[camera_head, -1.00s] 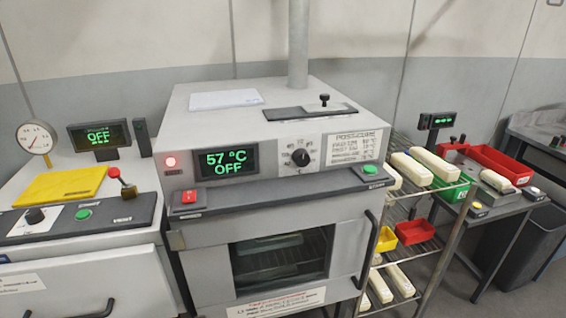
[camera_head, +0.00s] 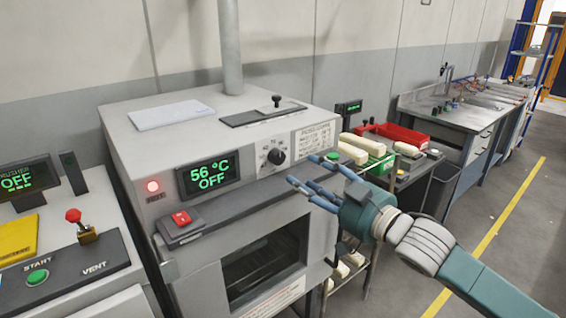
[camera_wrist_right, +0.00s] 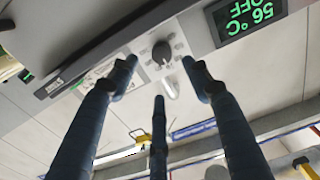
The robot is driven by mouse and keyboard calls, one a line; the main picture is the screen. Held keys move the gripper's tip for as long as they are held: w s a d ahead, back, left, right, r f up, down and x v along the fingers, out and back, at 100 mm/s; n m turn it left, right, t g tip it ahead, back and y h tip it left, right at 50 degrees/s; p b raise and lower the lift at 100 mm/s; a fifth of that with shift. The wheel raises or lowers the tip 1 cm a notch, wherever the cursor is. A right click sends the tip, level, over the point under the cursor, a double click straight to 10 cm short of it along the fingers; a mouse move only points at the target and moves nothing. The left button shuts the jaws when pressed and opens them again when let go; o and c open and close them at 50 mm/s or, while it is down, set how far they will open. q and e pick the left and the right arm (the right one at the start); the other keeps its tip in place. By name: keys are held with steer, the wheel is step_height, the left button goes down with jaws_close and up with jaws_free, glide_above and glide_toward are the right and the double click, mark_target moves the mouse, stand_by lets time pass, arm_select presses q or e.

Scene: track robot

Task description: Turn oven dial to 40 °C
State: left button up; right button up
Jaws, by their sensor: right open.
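The oven (camera_head: 130,150) stands in the middle left of the head view with its door closed. Its display (camera_head: 208,175) reads 56 °C and OFF. The black dial (camera_head: 276,156) sits on the front panel right of the display, with scale marks around it. My right gripper (camera_head: 312,178) is open and empty, in front of the panel and a little right of and below the dial. In the right wrist view, upside down, the dial (camera_wrist_right: 161,52) shows between the spread fingers, apart from them. The display (camera_wrist_right: 245,18) shows at upper right. My left gripper is not in view.
A red button (camera_head: 181,218) sits on the ledge below the display. A rack with cream blocks (camera_head: 352,150) and a red bin (camera_head: 395,134) stand right of the oven. Another machine with a red-knobbed lever (camera_head: 74,216) is at left.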

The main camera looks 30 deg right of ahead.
mark_target(280, 161)
steer(key=w, duration=0.2)
steer(key=w+p, duration=0.1)
steer(key=w, duration=0.2)
steer(key=w+a, duration=0.1)
steer(key=w, duration=0.1)
steer(key=shift+w+r+p, duration=0.15)
steer(key=shift+w+p, duration=0.05)
steer(key=shift+p, duration=0.1)
steer(key=shift+w, duration=0.9)
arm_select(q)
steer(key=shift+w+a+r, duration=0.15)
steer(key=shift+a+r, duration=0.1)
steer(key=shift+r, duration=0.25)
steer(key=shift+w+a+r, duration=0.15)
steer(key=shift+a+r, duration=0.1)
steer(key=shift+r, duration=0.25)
arm_select(e)
steer(key=shift+f, duration=0.2)
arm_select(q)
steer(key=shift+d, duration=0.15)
arm_select(e)
steer(key=shift+c, duration=0.3)
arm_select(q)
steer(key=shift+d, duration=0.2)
arm_select(e)
steer(key=c, duration=1.1)
